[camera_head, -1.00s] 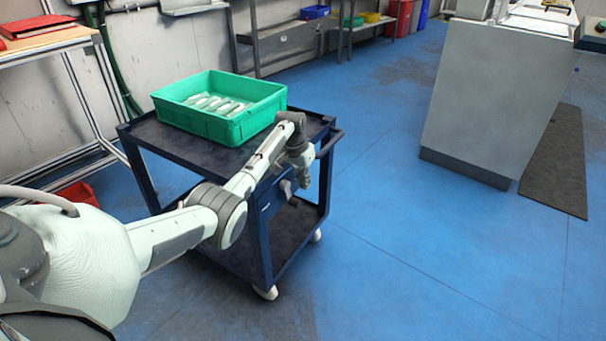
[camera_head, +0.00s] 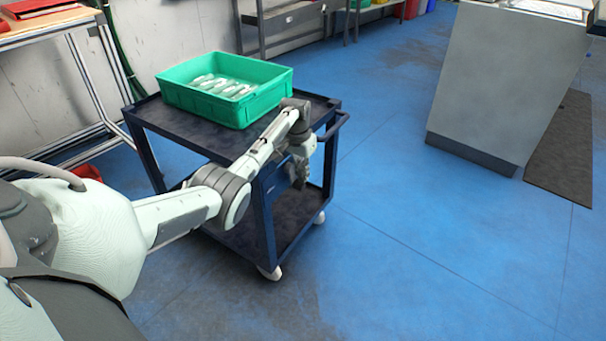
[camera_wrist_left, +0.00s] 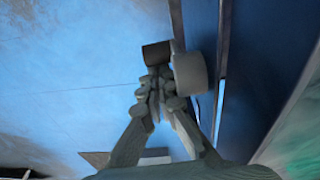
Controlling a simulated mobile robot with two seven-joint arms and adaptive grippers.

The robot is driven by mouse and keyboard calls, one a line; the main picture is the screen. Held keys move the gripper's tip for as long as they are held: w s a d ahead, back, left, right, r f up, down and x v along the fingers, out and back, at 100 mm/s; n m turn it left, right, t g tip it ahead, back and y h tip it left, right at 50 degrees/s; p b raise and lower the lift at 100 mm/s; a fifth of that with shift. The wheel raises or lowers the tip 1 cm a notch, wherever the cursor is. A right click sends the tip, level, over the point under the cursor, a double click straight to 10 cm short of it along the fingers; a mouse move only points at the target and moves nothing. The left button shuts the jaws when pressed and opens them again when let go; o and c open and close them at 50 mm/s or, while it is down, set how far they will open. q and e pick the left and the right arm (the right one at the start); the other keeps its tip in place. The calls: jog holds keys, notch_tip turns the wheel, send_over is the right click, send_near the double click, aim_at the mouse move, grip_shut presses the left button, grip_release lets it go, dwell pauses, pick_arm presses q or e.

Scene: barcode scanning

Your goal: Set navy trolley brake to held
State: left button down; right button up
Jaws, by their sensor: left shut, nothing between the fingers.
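The navy trolley (camera_head: 262,225) stands in front of me, with a green crate (camera_head: 225,105) on its top shelf. My left gripper (camera_head: 299,184) is shut and empty, pointing down beside the trolley's near right end, below the push handle (camera_head: 338,128). My right gripper is not in view.
Several pale items lie in the green crate. A work table (camera_head: 50,28) stands at the left. A grey counter (camera_head: 500,85) with a dark mat (camera_head: 565,150) stands at the right. The blue floor (camera_head: 420,250) between trolley and counter is clear.

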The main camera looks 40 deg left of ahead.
pick_arm(q)
jog(key=shift+s+f+g+b, duration=0.15)
jog(key=shift+s+g+b, duration=0.2)
jog(key=shift+g+b, duration=0.4)
jog(key=shift+s+f+p, duration=0.15)
jog(key=shift+s+p, duration=0.05)
jog(key=shift+p, duration=0.35)
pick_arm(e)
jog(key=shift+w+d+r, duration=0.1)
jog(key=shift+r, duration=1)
